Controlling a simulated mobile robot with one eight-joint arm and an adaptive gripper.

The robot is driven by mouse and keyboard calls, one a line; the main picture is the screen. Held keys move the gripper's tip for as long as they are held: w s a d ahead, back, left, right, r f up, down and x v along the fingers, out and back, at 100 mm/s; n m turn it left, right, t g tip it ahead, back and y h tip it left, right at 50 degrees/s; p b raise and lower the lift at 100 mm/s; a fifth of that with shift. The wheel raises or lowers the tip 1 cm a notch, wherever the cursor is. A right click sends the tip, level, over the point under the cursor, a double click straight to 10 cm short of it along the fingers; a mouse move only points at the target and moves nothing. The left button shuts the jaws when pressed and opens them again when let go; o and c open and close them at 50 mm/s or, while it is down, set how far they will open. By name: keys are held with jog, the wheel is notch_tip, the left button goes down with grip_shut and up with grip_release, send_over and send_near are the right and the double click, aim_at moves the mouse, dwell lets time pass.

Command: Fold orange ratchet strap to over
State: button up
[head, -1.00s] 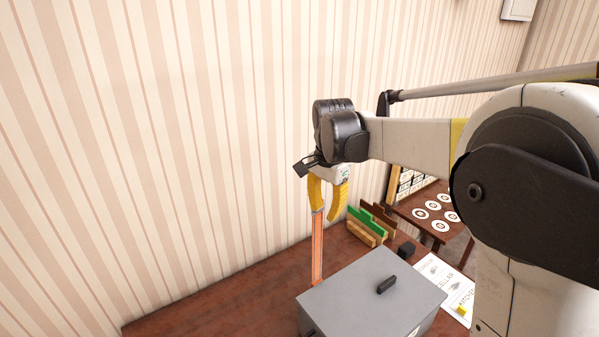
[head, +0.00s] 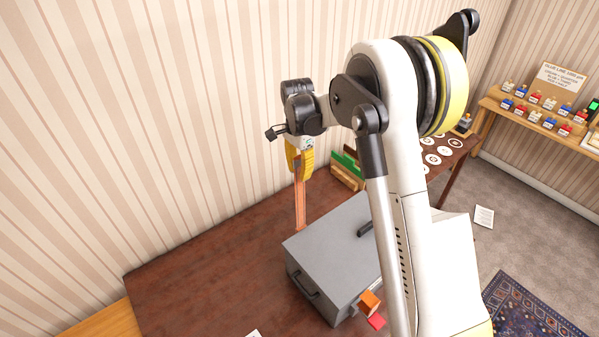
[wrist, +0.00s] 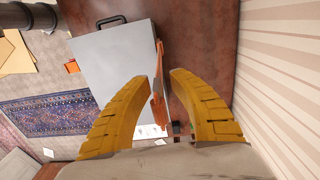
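The orange strap (head: 300,206) is a long narrow band standing nearly upright between my gripper and the brown table, behind the grey box. Its lower end is partly hidden by the box. My gripper (head: 299,168) points down at its upper part, with yellow fingers beside it. In the wrist view, my gripper (wrist: 147,76) has its two fingers clearly apart.
The grey lidded box (head: 330,245) fills the table beside the strap. Orange and red blocks (head: 369,302) lie by its front. Green and brown file holders (head: 347,166) stand behind. The striped wall is close at left. The dark table (head: 200,290) is clear at left front.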

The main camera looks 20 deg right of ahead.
jog(key=shift+f, duration=0.4)
grip_shut()
jog(key=shift+s, duration=0.15)
